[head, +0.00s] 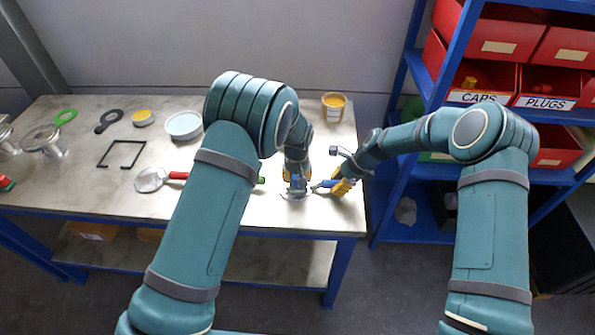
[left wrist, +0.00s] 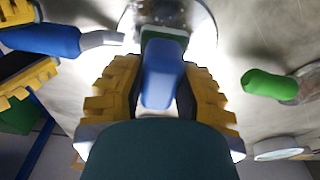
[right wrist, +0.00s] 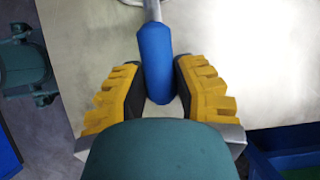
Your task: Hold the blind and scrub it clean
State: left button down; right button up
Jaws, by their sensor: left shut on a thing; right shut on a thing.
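My right gripper (head: 339,186) is shut on the blue handle (right wrist: 154,60) of the blind; its metal shank runs toward a round grey disc (head: 296,197). The disc (left wrist: 205,32) lies low over the table's right part; whether it touches the table I cannot tell. My left gripper (head: 297,175) is shut on the blue grip (left wrist: 162,75) of a scrubber with a green and white head (left wrist: 167,38). The scrubber points down and its head is over the disc, apparently against it. The contact itself is hidden.
On the table (head: 90,190) lie a red-handled disc (head: 150,179), a black frame (head: 121,154), a white-rimmed dish (head: 184,125) and a green handle (left wrist: 268,84). A yellow tub (head: 333,106) stands at the back right. A blue shelf (head: 398,190) with red bins is beyond the right edge.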

pick_arm(q)
jog(key=shift+s, duration=2)
jog(key=shift+s+a, duration=0.1)
jog(key=shift+s, duration=0.2)
jog(key=shift+w+a, duration=0.1)
jog(key=shift+a, duration=0.25)
jog(key=shift+w, duration=3.8)
jog(key=shift+s, duration=3.95)
notch_tip(320, 180, up, 2)
jog(key=shift+w+d+r, duration=0.1)
jog(key=shift+w+r, duration=0.05)
jog(key=shift+r, duration=0.1)
pick_arm(e)
jog(key=shift+f, duration=0.1)
pick_arm(q)
notch_tip(320, 180, up, 6)
jog(key=shift+f, duration=0.15)
